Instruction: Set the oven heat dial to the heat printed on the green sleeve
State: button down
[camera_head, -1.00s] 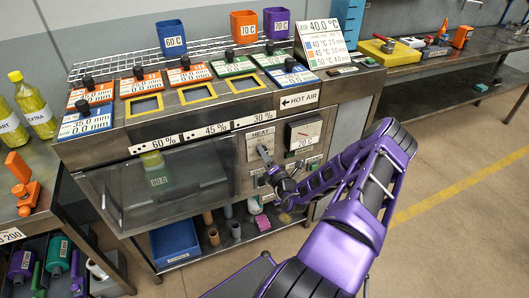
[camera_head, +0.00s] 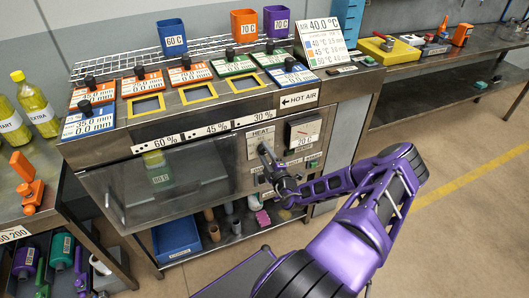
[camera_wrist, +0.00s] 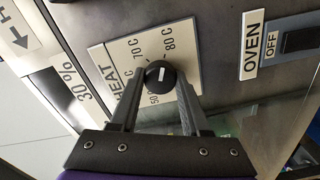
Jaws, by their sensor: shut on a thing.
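The oven heat dial (camera_wrist: 157,73) is a round black knob with a white mark, on a plate printed HEAT (camera_wrist: 122,82) with 70 C and 80 C legible. My gripper (camera_wrist: 160,84) is shut on the dial, one finger on each side. The white mark points roughly toward the upper numbers; I cannot tell exactly which. In the head view, my gripper (camera_head: 268,158) covers the dial.
The glass oven door (camera_head: 180,190) is closed, left of the dial. A gauge reading 20 C (camera_head: 304,131) is right of it. An OVEN switch labelled OFF (camera_wrist: 297,40) is nearby. Blue, orange and purple cups stand on the rack (camera_head: 215,48). Open floor lies at right.

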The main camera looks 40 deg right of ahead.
jog(key=shift+m, duration=0.5)
jog(key=shift+c, duration=1.9)
grip_release()
jog(key=v, duration=1.7)
jog(key=shift+s, duration=0.25)
jog(key=shift+f, duration=0.1)
